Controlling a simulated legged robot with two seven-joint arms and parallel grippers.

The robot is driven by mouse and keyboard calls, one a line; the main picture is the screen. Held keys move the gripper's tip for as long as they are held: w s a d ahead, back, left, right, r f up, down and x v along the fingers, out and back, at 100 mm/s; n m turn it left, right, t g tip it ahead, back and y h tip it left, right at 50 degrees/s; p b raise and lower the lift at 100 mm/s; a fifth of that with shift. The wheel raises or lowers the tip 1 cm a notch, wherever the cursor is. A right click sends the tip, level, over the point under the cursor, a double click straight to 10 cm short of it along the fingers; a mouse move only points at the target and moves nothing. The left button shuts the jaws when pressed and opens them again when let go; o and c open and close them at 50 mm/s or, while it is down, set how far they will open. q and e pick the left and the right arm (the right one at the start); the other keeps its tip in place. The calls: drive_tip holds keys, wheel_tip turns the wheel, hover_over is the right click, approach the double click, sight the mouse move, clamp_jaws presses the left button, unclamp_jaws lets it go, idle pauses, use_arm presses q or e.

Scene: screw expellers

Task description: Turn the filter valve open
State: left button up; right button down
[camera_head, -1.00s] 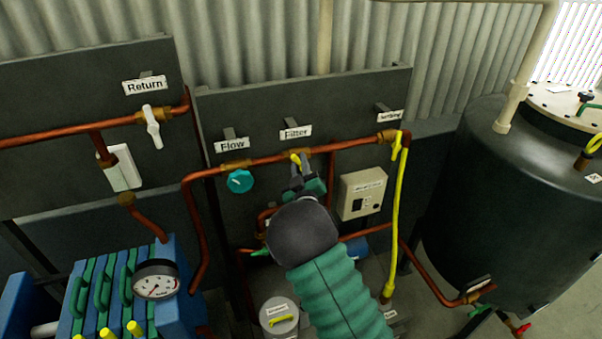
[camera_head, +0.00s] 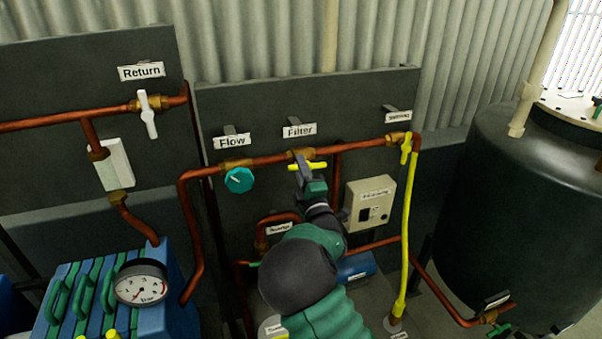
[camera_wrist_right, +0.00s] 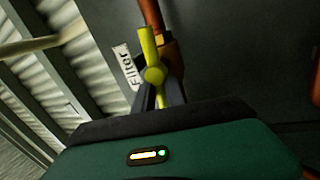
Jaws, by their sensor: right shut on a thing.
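The filter valve's yellow handle (camera_head: 317,166) sits below the Filter label (camera_head: 299,130) on the copper pipe. In the head view it lies nearly level, roughly along the pipe. In the right wrist view the yellow handle (camera_wrist_right: 149,42) extends up from its round hub, beside the brass valve body. My right gripper (camera_head: 301,169) reaches up from below and is shut on the handle. The right wrist view shows its dark fingers (camera_wrist_right: 159,95) on the handle's near part, which they partly hide. My left gripper is not in view.
The teal flow valve knob (camera_head: 239,180) is close on the left. A beige control box (camera_head: 370,204) is close on the right. Another yellow-handled valve (camera_head: 406,148) with a yellow hose is further right. The dark panel (camera_head: 260,106) stands behind the pipe.

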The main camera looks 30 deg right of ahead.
drive_tip(key=shift+f+n+b, duration=0.35)
drive_tip(key=shift+f+n, duration=0.1)
drive_tip(key=shift+n, duration=0.35)
drive_tip(key=shift+y, duration=0.4)
drive_tip(key=c, duration=1.6)
unclamp_jaws()
drive_tip(key=shift+o, duration=1.1)
drive_tip(key=shift+w+r, duration=0.1)
drive_tip(key=b+v, duration=0.2)
drive_tip(key=v, duration=1.4)
drive_tip(key=shift+s+a+f+b, duration=0.15)
drive_tip(key=shift+s+f+b, duration=0.15)
drive_tip(key=shift+b, duration=0.05)
